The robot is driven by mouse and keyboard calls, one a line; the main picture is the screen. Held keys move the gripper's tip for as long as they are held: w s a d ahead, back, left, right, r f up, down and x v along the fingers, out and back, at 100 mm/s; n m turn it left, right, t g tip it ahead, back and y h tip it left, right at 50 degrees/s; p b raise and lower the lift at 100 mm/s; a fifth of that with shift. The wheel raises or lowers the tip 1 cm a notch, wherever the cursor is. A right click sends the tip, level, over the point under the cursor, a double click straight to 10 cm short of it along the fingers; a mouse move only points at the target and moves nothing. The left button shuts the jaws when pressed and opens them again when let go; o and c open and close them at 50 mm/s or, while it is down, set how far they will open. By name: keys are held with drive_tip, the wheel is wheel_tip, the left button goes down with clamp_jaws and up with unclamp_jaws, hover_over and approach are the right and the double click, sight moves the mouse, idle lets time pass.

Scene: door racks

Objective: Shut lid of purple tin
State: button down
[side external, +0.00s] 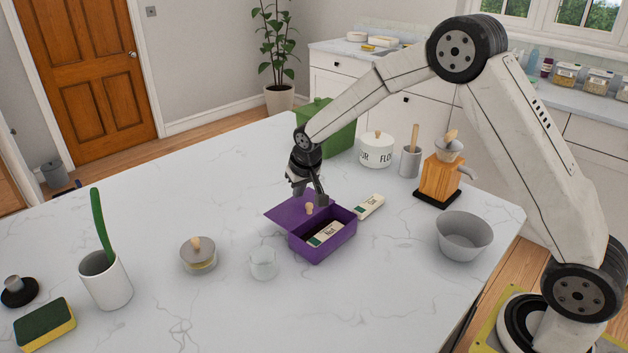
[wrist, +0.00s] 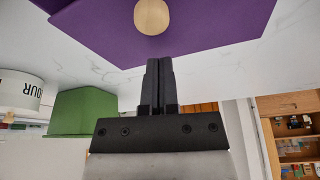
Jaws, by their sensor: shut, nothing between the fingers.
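The purple tin (side external: 335,246) stands on the marble worktop with its lid (side external: 286,211) open, sloping out to the left of the box. A round wooden knob (side external: 309,208) sits on the lid. The lid (wrist: 205,32) and its knob (wrist: 152,16) fill the top of the wrist view. A white and green packet (side external: 325,233) lies inside the tin. My gripper (side external: 323,201) is shut and empty, pointing down close behind the lid. In the wrist view its fingertips (wrist: 159,62) are close to the lid's edge; I cannot tell whether they touch it.
A second packet (side external: 369,206) lies right of the tin. A glass (side external: 263,264) and lidded jar (side external: 199,256) stand to its left. A grey bowl (side external: 464,236) is at the right. Behind are a green bin (side external: 340,135) and flour pot (side external: 376,150). The front worktop is mostly clear.

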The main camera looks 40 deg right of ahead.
sight(320, 211)
drive_tip(key=shift+s+a, duration=0.2)
drive_tip(key=shift+s, duration=0.6)
drive_tip(key=shift+s+a, duration=0.2)
drive_tip(key=shift+s, duration=0.6)
drive_tip(key=shift+s+d, duration=0.2)
drive_tip(key=shift+s, duration=3.95)
drive_tip(key=shift+f, duration=0.1)
drive_tip(key=shift+w+d, duration=0.25)
drive_tip(key=shift+w, duration=0.8)
drive_tip(key=shift+w+d, duration=0.2)
drive_tip(key=shift+w, duration=0.85)
drive_tip(key=v, duration=1)
drive_tip(key=shift+s, duration=0.1)
drive_tip(key=s+f+n, duration=0.1)
drive_tip(key=s+f, duration=0.2)
drive_tip(key=s, duration=0.5)
drive_tip(key=s+a+f+n+g, duration=0.1)
drive_tip(key=s+f, duration=0.3)
drive_tip(key=s, duration=0.4)
drive_tip(key=shift+a+n+y, duration=0.25)
drive_tip(key=shift+n+y, duration=0.05)
drive_tip(key=shift+y, duration=0.1)
